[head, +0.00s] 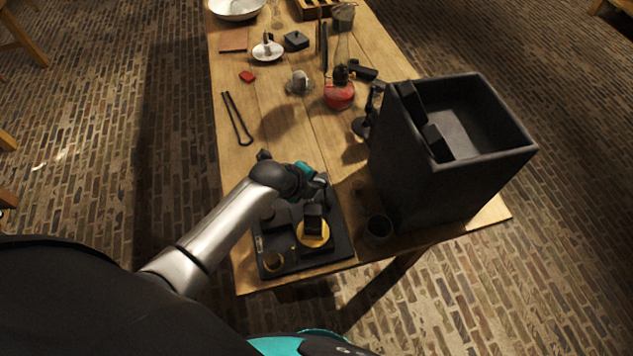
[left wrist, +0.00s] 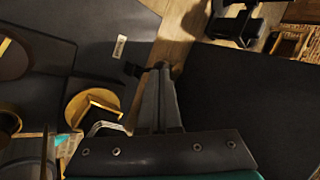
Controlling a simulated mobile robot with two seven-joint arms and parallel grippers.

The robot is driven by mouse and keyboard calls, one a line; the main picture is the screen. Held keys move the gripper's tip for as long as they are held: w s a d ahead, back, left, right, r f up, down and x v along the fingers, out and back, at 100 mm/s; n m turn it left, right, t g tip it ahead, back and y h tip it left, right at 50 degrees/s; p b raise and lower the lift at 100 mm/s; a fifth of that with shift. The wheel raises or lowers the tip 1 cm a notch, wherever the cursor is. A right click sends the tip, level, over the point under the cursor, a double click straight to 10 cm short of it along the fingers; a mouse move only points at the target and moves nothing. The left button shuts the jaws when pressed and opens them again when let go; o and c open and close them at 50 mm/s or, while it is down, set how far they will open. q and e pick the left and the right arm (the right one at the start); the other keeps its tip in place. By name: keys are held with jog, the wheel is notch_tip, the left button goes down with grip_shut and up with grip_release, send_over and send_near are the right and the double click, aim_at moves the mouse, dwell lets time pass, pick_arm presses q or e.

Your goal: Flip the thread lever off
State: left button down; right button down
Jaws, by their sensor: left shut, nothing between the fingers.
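A black board (head: 290,262) with brass fittings lies at the table's near edge; it also shows in the left wrist view (left wrist: 90,35). A round brass disc (head: 313,234) with a dark upright block on it sits on the board, and a brass-topped block shows in the left wrist view (left wrist: 90,104). My left gripper (head: 319,190) is over the far right part of the board, shut and empty. In the left wrist view its closed fingertips (left wrist: 160,70) are beside a small dark tab (left wrist: 134,70), perhaps the thread lever; contact is unclear. My right gripper is out of view.
A tall black open box (head: 400,170) stands close to the right of the board. A dark cup (head: 378,229) is between them. A red-based lamp (head: 339,94), black tongs (head: 237,118) and a white dish (head: 267,51) stand farther back. The table's left middle is mostly free.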

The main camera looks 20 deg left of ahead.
pick_arm(q)
jog(key=shift+w+a+f+b, duration=0.4)
jog(key=shift+w+b, duration=0.05)
jog(key=shift+w, duration=0.2)
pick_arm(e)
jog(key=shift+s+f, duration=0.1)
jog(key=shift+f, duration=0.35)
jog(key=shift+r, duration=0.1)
